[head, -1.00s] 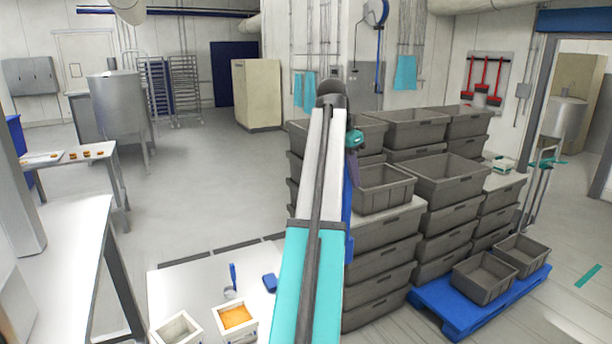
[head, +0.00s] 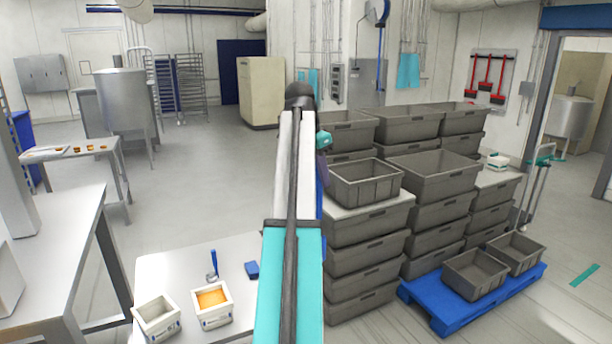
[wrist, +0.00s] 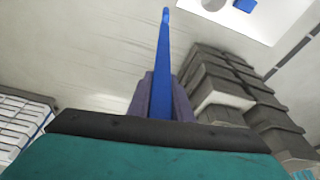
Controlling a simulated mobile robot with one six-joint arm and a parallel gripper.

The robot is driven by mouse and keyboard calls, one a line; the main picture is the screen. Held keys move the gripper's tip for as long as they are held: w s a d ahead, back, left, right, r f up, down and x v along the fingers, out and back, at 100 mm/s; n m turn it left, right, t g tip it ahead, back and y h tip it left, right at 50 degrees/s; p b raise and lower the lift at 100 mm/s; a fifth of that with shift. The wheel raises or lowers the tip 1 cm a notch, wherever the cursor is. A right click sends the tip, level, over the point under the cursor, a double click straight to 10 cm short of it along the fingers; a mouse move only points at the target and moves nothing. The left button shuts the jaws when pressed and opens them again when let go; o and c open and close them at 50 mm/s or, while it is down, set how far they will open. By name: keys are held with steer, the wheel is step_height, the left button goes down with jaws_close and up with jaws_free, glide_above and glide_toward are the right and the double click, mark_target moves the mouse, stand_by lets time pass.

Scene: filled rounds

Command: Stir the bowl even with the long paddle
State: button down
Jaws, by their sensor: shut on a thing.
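My gripper (wrist: 161,92) is shut on the long blue paddle (wrist: 164,55), whose shaft reaches away from the fingers in the wrist view. In the head view my arm hides most of the gripper and paddle. A low white table (head: 170,266) stands at front left. On it are a white square tub with orange contents (head: 212,298) and a pale tub (head: 158,319) that looks empty. I cannot tell for certain which vessel is the bowl. The paddle is held apart from both tubs.
A blue-handled scoop (head: 212,266) and a blue block (head: 252,270) lie on the low table. Stacked grey crates (head: 365,225) stand close on the right of my arm, beside a blue pallet (head: 450,318). A metal table (head: 45,240) is at left. Open floor (head: 205,170) lies beyond.

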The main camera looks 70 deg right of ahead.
steer(key=w+a+f+n+t+b, duration=0.1)
steer(key=w+a+f+n+b, duration=0.3)
steer(key=w+a, duration=0.65)
steer(key=w+a+f+n+t, duration=0.1)
steer(key=w+a+f+n, duration=0.1)
steer(key=w+a+f, duration=0.8)
steer(key=w+a+f+n+t+b, duration=0.1)
steer(key=w+a+n+b, duration=0.2)
steer(key=w+a, duration=0.8)
steer(key=w+a+f+n+y+b, duration=0.1)
steer(key=w+a+f+n, duration=0.2)
steer(key=a, duration=0.9)
steer(key=w+a+f+n+t+y+b, duration=0.1)
steer(key=w+a+f+n+b, duration=0.1)
steer(key=a+f+n, duration=0.5)
steer(key=w+a+f+n+t+b, duration=0.1)
steer(key=w+a+f+n, duration=0.4)
steer(key=a, duration=1.2)
steer(key=shift+f+n+y+b, duration=0.3)
steer(key=shift+y+b, duration=0.05)
steer(key=shift+y, duration=0.05)
